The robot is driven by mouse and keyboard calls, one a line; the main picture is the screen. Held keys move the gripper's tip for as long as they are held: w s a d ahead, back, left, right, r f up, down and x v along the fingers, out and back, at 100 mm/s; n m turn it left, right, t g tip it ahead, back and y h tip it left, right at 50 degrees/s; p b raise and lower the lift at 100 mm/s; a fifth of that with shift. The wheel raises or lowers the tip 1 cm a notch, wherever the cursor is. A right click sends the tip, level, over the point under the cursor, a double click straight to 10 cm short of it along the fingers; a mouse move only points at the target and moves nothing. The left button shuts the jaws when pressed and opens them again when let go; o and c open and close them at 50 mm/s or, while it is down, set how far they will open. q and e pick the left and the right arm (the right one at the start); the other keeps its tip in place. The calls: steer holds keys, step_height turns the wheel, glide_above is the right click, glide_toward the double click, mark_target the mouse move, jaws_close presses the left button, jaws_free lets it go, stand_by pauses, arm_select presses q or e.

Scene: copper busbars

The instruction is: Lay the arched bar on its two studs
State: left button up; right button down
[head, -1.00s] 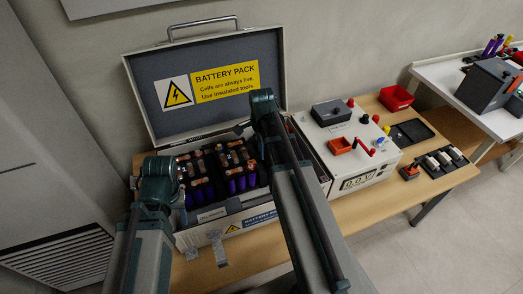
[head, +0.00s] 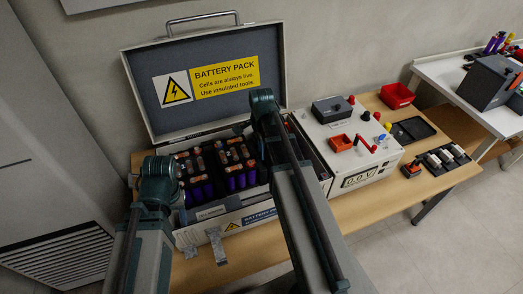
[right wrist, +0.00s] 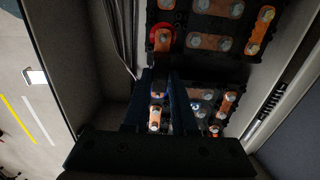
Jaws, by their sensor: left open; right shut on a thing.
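An open battery case (head: 240,222) holds rows of purple cells with copper bars on top. My left gripper (head: 178,192) is at the left part of the case, open, its fingers mostly hidden by my wrist. My right arm reaches over the middle of the case and hides its gripper in the head view. In the right wrist view my right gripper (right wrist: 158,108) is shut on a small copper piece (right wrist: 154,122), which looks like the arched bar. Dark cell holders with copper bars (right wrist: 195,42) lie beyond the fingers. I cannot make out the two bare studs.
The lid (head: 210,85) stands open at the back with a warning sign. A white tester box (head: 355,165) stands right of the case. A red bin (head: 397,95), a black tray (head: 412,131) and a dark holder (head: 445,160) are further right on the wooden table.

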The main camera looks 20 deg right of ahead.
steer(key=shift+f, duration=0.25)
steer(key=c, duration=0.6)
jaws_free()
steer(key=shift+c, duration=0.2)
steer(key=shift+r, duration=0.15)
step_height(320, 180, up, 6)
steer(key=p, duration=0.5)
steer(key=shift+p, duration=0.35)
